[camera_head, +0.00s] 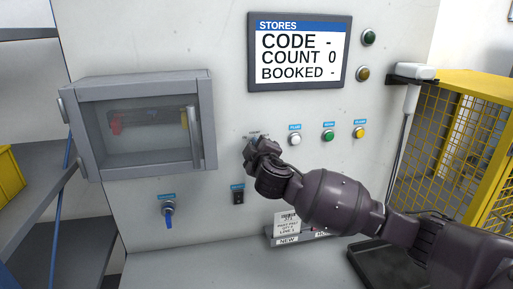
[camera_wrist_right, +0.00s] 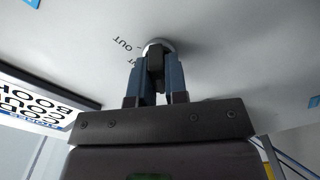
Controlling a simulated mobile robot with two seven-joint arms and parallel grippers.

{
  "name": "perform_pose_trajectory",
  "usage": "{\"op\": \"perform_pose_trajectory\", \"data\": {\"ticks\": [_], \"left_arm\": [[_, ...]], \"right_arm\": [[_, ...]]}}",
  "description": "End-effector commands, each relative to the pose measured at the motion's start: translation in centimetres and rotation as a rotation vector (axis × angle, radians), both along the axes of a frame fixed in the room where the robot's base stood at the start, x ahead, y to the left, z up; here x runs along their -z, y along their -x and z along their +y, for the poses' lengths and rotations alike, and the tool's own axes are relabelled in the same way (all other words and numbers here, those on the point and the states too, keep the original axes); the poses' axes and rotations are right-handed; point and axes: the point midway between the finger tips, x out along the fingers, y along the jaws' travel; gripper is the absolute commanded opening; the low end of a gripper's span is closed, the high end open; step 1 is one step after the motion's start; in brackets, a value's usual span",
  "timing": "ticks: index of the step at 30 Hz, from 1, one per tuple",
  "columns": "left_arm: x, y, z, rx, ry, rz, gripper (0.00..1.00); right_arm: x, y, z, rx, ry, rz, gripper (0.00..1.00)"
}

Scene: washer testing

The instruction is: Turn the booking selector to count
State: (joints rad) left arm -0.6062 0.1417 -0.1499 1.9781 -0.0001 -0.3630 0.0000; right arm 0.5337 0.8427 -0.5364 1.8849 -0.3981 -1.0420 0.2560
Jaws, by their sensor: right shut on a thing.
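The booking selector (camera_wrist_right: 156,58) shows in the right wrist view as a dark knob on a round silver base on the pale panel. The word "OUT" is printed beside it; the other lettering there is partly hidden by the fingers. My right gripper (camera_wrist_right: 157,80) is shut on the knob, with one blue-grey finger on each side. In the head view my right gripper (camera_head: 258,147) is against the panel and covers most of the selector. Which mark the knob points to cannot be told. My left gripper is in neither view.
A screen (camera_head: 299,53) above reads "CODE -", "COUNT 0", "BOOKED -". White (camera_head: 294,139), green (camera_head: 327,135) and yellow (camera_head: 359,132) buttons sit right of the gripper. A grey windowed cabinet (camera_head: 90,130) is at left, above a blue-handled valve (camera_head: 168,212). A yellow mesh fence (camera_head: 463,140) stands right.

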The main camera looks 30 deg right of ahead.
Motion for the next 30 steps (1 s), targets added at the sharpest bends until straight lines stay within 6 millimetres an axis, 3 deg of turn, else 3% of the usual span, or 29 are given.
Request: {"op": "perform_pose_trajectory", "data": {"ticks": [8, 30], "left_arm": [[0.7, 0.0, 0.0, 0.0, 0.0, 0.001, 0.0], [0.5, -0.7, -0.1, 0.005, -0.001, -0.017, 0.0]], "right_arm": [[0.2, 0.0, 0.0, 0.001, -0.12, -0.028, 0.0], [-0.1, 0.1, -0.2, 0.003, -0.758, -0.194, 0.0]]}}
